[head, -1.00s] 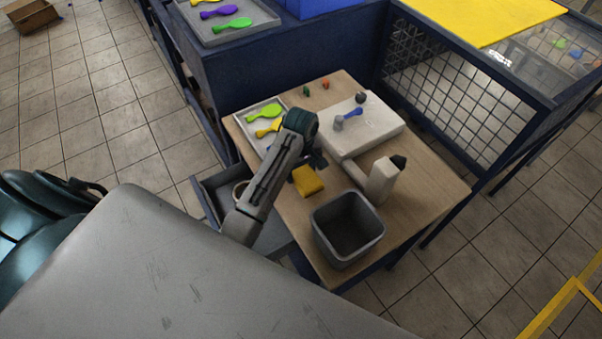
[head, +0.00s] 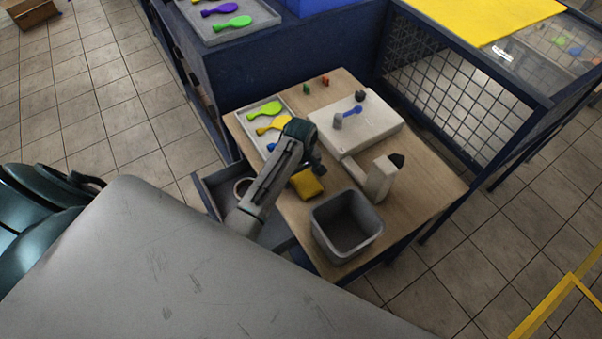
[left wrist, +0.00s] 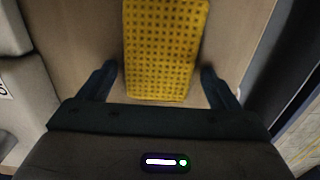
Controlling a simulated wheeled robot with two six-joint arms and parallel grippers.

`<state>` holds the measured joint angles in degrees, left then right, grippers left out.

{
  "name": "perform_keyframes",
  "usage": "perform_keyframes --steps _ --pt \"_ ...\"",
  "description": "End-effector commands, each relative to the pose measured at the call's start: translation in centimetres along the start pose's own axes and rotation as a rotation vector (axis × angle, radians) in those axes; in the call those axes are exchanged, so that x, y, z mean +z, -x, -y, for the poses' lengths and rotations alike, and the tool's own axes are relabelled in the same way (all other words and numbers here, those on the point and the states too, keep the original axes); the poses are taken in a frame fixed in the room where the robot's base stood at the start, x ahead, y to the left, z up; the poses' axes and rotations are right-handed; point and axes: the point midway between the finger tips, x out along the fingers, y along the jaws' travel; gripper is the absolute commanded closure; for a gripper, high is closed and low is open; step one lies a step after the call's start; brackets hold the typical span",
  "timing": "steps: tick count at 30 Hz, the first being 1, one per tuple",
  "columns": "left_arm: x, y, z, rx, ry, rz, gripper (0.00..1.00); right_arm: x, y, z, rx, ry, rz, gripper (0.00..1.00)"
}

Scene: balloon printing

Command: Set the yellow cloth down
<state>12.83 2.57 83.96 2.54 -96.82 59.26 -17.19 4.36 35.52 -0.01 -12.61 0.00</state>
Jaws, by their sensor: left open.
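The yellow cloth (head: 307,183) lies on the wooden table, left of the grey bin. In the left wrist view the cloth (left wrist: 165,48) is a dotted yellow rectangle between the two dark fingers, with a gap on each side. My left gripper (left wrist: 160,85) is open. In the head view my left gripper (head: 314,168) is just behind the cloth, partly hidden by its own arm. Whether the cloth lies fully flat is hard to tell. My right gripper is not in view.
A grey bin (head: 320,214) stands at the table's near edge. A tray (head: 248,119) holds several balloons at the left. The wooden table (head: 425,187) is clear at right.

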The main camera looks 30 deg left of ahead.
Motion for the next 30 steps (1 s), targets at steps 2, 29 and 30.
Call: perform_keyframes --steps 2,29,30 --pt "0.0 0.2 0.0 0.001 0.000 0.000 0.15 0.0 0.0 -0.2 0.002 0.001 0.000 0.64" --pt "0.0 12.2 0.0 0.002 0.000 -0.001 0.15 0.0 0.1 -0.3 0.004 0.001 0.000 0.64" --pt "0.0 12.2 0.0 0.003 0.000 -0.001 0.15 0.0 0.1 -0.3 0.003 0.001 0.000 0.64"
